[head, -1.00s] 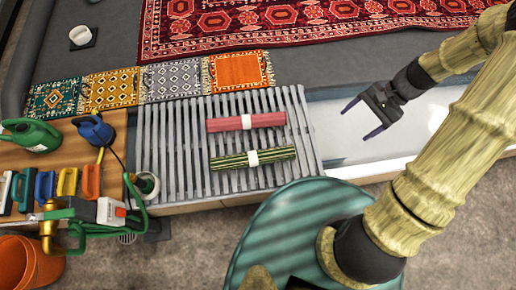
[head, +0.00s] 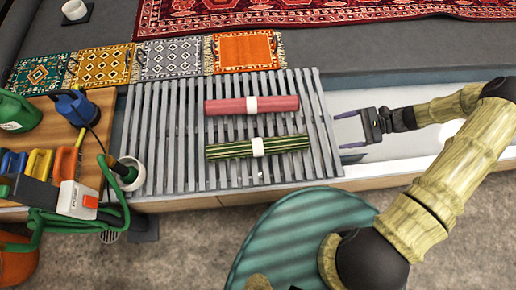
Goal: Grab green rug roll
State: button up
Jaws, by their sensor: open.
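The green rug roll (head: 228,150) is dark green with pale stripes and a white band around its middle. It lies crosswise on the grey slatted rack (head: 160,165), nearer to me than a red rug roll (head: 225,106) that also has a white band. My gripper (head: 338,131) is open and empty, just right of the rack's right edge. Its two fingers point left toward the rack. It is to the right of the green roll and apart from it. Neither roll is hidden.
A wooden board (head: 95,150) at left holds a green watering can (head: 18,112), a blue can (head: 76,107), several brushes and a hose sprayer (head: 76,200). Small patterned rugs (head: 172,58) lie behind the rack. A white basin (head: 400,160) lies under my arm at right.

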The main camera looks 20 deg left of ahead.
aim_at(306, 139)
jog(key=b+x, duration=0.4)
jog(key=x, duration=0.7)
jog(key=shift+s+a+f+b, duration=0.15)
jog(key=shift+a+f+b, duration=0.05)
jog(key=shift+b, duration=0.15)
jog(key=shift+s+a, duration=0.1)
jog(key=shift+a, duration=0.2)
jog(key=b+x, duration=0.3)
jog(key=x, duration=0.1)
jog(key=shift+s+a+f, duration=0.1)
jog(key=shift+s+f, duration=0.2)
jog(key=shift+s+a, duration=0.1)
jog(key=shift+a, duration=0.15)
